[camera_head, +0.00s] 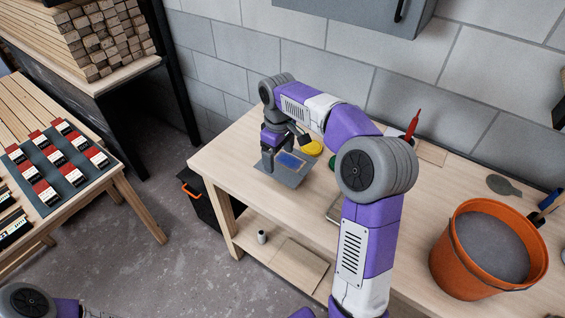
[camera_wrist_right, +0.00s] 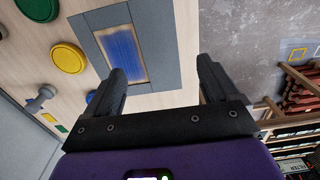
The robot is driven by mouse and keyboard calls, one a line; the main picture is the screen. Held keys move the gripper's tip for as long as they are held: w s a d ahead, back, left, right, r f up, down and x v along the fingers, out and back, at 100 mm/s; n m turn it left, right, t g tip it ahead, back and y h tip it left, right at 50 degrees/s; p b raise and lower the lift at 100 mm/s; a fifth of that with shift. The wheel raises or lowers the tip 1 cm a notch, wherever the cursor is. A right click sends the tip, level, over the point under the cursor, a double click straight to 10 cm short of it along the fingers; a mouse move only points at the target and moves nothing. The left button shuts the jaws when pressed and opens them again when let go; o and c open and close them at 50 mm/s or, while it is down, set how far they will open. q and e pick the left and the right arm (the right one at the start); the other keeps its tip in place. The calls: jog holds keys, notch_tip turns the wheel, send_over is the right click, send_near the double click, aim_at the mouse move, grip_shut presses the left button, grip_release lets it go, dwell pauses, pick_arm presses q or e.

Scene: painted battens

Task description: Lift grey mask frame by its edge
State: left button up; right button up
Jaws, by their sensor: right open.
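The grey mask frame (camera_head: 293,180) lies flat near the left end of the workbench, with a blue painted patch (camera_head: 291,160) in its window. In the right wrist view the frame (camera_wrist_right: 168,38) and the blue patch (camera_wrist_right: 124,45) show beyond the fingers. My right gripper (camera_head: 282,151) is over the frame, open and empty. In the right wrist view its fingers (camera_wrist_right: 160,75) stand apart; the left finger overlaps the frame and the right finger is past its side edge. I cannot tell the height gap. My left gripper is out of view.
Yellow (camera_wrist_right: 68,57) and green (camera_wrist_right: 75,8) round lids lie beside the frame on the workbench (camera_head: 240,150). An orange bucket (camera_head: 455,262) stands at the right. A side table at left holds a dark board (camera_head: 75,178) of red, white and black blocks. A wall stands behind.

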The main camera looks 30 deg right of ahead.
aim_at(278, 172)
jog(key=shift+s+f, duration=0.1)
jog(key=shift+f, duration=0.35)
jog(key=f, duration=0.1)
jog(key=f+b, duration=0.1)
jog(key=f, duration=0.2)
jog(key=shift+w+f, duration=0.2)
jog(key=shift+w, duration=0.1)
jog(key=shift+r, duration=0.1)
jog(key=c, duration=1.1)
